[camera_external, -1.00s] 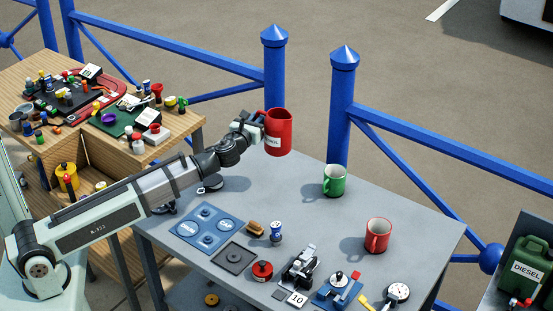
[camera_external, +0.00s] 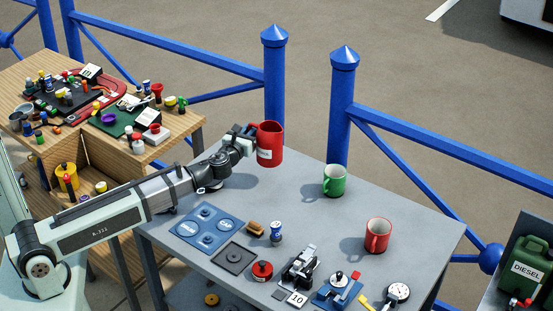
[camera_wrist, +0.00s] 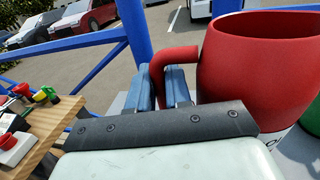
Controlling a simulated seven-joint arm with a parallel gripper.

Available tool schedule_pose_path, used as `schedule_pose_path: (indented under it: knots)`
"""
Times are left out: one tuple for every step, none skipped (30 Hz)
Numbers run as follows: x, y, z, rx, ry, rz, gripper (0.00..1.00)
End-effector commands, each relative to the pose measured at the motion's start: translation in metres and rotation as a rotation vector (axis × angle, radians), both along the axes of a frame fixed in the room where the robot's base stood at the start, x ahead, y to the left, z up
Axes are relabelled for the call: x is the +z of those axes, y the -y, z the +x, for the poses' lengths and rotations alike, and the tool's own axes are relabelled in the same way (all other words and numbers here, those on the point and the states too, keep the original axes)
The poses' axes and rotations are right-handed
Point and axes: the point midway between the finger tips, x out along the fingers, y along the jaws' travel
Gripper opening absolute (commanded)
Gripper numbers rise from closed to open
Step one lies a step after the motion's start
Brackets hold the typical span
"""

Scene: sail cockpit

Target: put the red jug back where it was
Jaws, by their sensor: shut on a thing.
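The red jug (camera_external: 270,145), with a white label low on its side, is held upright above the back left part of the grey table (camera_external: 310,210). My gripper (camera_external: 251,134) is shut on its handle from the left. In the wrist view my gripper's blue fingers (camera_wrist: 163,88) close around the jug's handle (camera_wrist: 178,53), and the jug (camera_wrist: 252,65) fills the right side. The jug looks clear of the table top, though its exact height is hard to tell.
A green mug (camera_external: 335,181) stands right of the jug, and a red mug (camera_external: 377,236) stands further front right. A blue plate (camera_external: 209,229), a brush (camera_external: 255,228) and a small blue can (camera_external: 276,231) lie nearer. Blue railing posts (camera_external: 341,100) rise behind the table.

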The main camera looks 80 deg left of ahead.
Motion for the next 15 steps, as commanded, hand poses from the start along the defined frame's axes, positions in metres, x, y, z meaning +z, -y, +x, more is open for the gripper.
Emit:
schedule_pose_path:
  knots:
    - [-0.008, 0.000, 0.000, 0.000, -0.002, -0.001, 0.00]
    - [-0.012, 0.000, 0.000, 0.000, -0.002, -0.001, 0.00]
    - [-0.017, 0.000, 0.000, -0.001, -0.002, -0.001, 0.00]
    - [-0.022, 0.000, 0.000, -0.001, -0.003, -0.001, 0.00]
    - [-0.026, 0.000, 0.000, 0.000, -0.002, -0.001, 0.00]
    - [-0.030, 0.000, 0.000, 0.000, -0.003, -0.001, 0.00]
    - [-0.034, 0.000, 0.000, 0.000, -0.002, -0.001, 0.00]
    - [-0.037, 0.000, 0.000, 0.000, -0.001, -0.002, 0.00]
    - [-0.041, 0.000, 0.000, 0.000, -0.002, 0.000, 0.00]
    - [-0.043, 0.000, 0.000, 0.000, -0.002, -0.001, 0.00]
    - [-0.045, 0.000, 0.000, 0.000, -0.001, -0.001, 0.00]
    - [-0.046, 0.000, 0.000, 0.000, -0.001, -0.001, 0.00]
    - [-0.047, 0.000, 0.000, 0.000, 0.000, 0.000, 0.00]
    - [-0.048, 0.000, 0.000, 0.000, 0.000, 0.000, 0.00]
    - [-0.049, 0.000, 0.000, 0.000, 0.000, 0.000, 0.00]
